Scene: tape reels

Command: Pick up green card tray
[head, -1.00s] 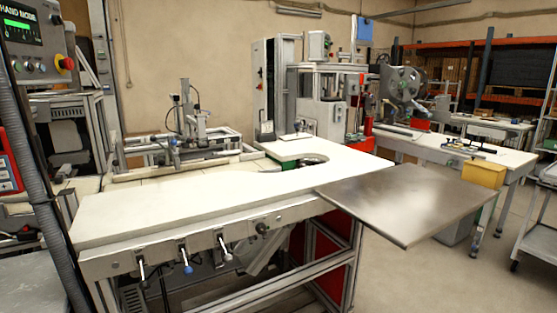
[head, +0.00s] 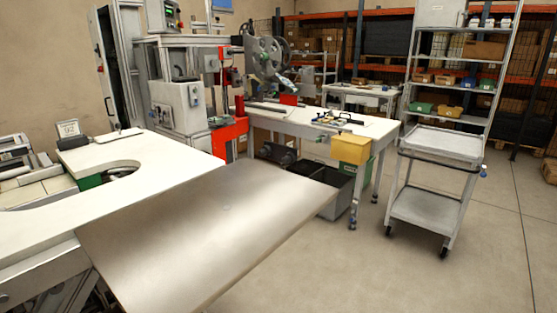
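No thing in the head view can be surely told as the green card tray. A small green bin (head: 423,108) sits on a middle shelf of the metal rack at the right, beside a yellow one. A green container (head: 352,149) shows partly behind the yellow box at the far table's right end. A green piece (head: 90,182) shows at the round cutout of the white worktop on the left. My gripper is not in view.
A bare metal plate (head: 215,225) juts out across the near front. Beyond it stand the white worktable (head: 305,124), a yellow box (head: 351,151) and a grey two-level cart (head: 437,146). The floor (head: 430,280) at the right front is clear.

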